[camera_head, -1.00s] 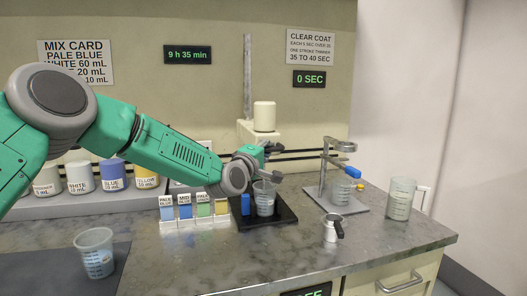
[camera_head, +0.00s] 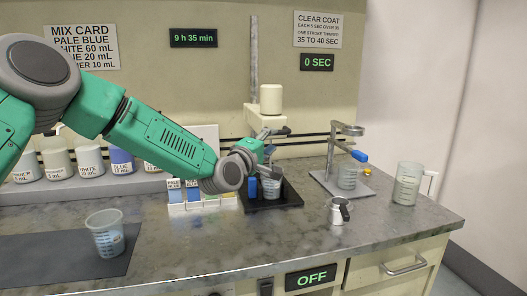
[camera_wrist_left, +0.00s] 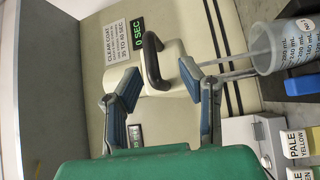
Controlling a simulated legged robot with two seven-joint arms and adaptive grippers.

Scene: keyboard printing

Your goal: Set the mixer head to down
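The mixer (camera_head: 268,119) is a cream unit at the back wall, with a tall grey column behind it and a white cylinder on top. A clear cup (camera_head: 271,190) stands below it on a black base. My left gripper (camera_wrist_left: 159,71) is at the mixer's front, partly hidden by its own wrist in the head view. In the left wrist view its two blue-padded fingers are spread on either side of a black curved handle (camera_wrist_left: 150,58) on the cream mixer head (camera_wrist_left: 168,65). Contact with the handle cannot be made out. My right gripper is in no view.
Labelled sample strips (camera_head: 190,196) stand left of the black base. A clear cup (camera_head: 106,233) stands front left on a dark mat. The front display (camera_head: 310,277) reads OFF.

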